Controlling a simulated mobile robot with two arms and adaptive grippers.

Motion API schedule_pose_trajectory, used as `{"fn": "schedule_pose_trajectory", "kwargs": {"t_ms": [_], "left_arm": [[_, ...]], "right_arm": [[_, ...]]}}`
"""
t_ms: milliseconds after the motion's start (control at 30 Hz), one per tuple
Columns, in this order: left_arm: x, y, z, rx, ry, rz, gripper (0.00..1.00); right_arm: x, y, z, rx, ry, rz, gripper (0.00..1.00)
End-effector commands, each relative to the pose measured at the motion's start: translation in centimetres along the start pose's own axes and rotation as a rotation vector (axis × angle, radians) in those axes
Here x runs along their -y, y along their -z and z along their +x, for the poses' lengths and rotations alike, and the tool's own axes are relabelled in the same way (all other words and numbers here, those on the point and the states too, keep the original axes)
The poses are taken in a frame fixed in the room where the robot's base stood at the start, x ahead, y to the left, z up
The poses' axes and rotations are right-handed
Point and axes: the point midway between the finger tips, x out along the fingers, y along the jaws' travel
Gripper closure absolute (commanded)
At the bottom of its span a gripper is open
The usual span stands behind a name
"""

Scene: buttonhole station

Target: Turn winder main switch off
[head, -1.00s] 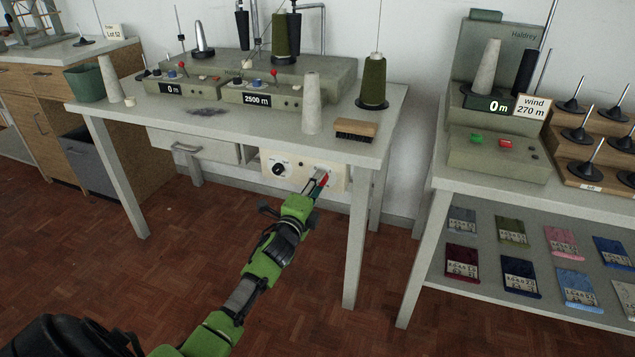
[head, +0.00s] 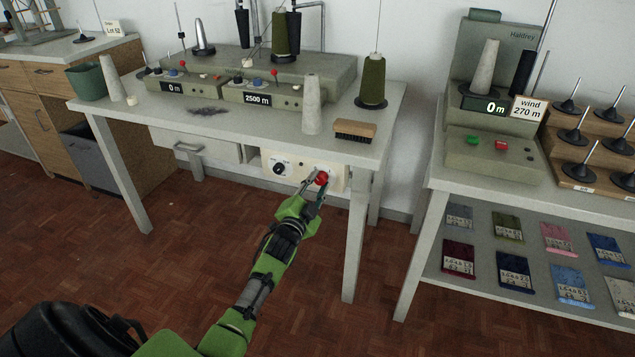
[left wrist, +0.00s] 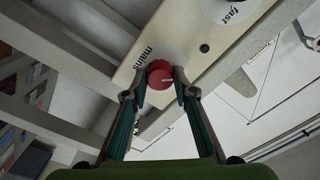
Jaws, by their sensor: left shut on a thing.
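The winder main switch is a red round knob (head: 321,179) on the cream control panel (head: 262,168) under the front edge of the table. In the left wrist view the red knob (left wrist: 161,76) sits beside the printed word "mains", with a pale pointer line on its face. My left gripper (head: 316,182) is at the panel with one finger on each side of the knob, shut on it. The fingers also show in the left wrist view (left wrist: 160,90). My right gripper is not in view.
A black dial (head: 279,168) is on the same panel, left of the knob. The table (head: 230,125) above carries winder units, grey cones, a green cone (head: 372,80) and a brush (head: 355,131). A table leg (head: 356,240) stands just right of the panel.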

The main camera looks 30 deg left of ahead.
Motion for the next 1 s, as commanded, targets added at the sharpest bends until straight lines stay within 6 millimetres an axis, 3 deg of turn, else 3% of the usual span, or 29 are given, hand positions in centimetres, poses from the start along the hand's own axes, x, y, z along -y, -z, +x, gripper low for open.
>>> {"fn": "schedule_pose_trajectory", "kwargs": {"t_ms": [667,700,767,1000], "left_arm": [[-0.19,-0.17,-0.06,0.005,-0.002,-0.069,0.96],[-0.20,-0.17,-0.06,0.005,-0.002,-0.069,0.72],[-0.19,-0.17,-0.06,0.005,-0.002,-0.069,0.57],[-0.10,-0.07,-0.03,0.003,0.000,-0.067,0.57]], "right_arm": [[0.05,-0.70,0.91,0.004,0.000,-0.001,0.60],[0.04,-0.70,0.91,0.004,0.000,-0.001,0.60],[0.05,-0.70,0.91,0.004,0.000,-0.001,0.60],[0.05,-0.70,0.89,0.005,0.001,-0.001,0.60]]}}
